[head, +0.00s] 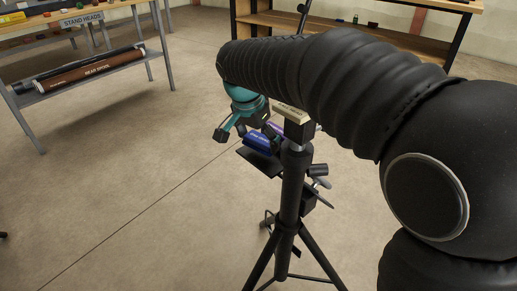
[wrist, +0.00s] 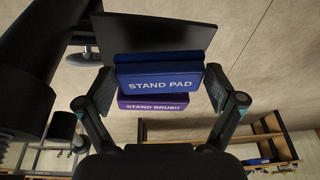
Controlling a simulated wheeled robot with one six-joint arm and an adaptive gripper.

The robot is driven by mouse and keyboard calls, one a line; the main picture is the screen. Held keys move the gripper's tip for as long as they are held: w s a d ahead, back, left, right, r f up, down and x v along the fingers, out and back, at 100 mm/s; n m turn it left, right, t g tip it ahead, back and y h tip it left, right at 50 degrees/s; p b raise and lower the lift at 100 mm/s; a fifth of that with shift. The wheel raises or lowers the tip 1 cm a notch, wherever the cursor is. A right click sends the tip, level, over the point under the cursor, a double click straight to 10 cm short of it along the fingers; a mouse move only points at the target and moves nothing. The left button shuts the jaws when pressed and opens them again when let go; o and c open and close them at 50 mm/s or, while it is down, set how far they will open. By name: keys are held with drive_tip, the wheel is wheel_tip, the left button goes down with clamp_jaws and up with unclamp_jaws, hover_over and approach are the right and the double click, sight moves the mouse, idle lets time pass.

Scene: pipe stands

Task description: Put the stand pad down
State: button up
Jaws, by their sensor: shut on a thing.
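The stand pad (wrist: 160,84) is a blue block with white lettering in the wrist view. It also shows as a small blue shape in the head view (head: 258,142). My gripper (wrist: 158,92) has a finger at each side of the pad and is shut on it. A purple block lettered stand brush (wrist: 153,103) shows just beyond the pad; the gap between them is hard to judge. A dark flat plate (wrist: 175,33) lies close by the pad, and I cannot tell whether they touch. In the head view, my teal and black gripper (head: 245,133) is beside a black tripod stand (head: 292,190).
The tripod's head, knobs and handle crowd the right of my gripper. A rack labelled stand heads (head: 82,20) stands at the left, with a brown roll (head: 95,74) on its lower shelf. A wooden shelf unit (head: 350,25) is behind.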

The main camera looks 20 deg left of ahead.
sight(256, 142)
drive_tip(key=shift+f, duration=1.45)
drive_tip(key=shift+f+b, duration=0.2)
drive_tip(key=shift+b, duration=0.1)
drive_tip(key=o, duration=0.8)
drive_tip(key=shift+c, duration=0.2)
drive_tip(key=shift+r, duration=0.1)
drive_tip(key=p+v, duration=0.2)
drive_tip(key=v, duration=1)
drive_tip(key=shift+r, duration=0.1)
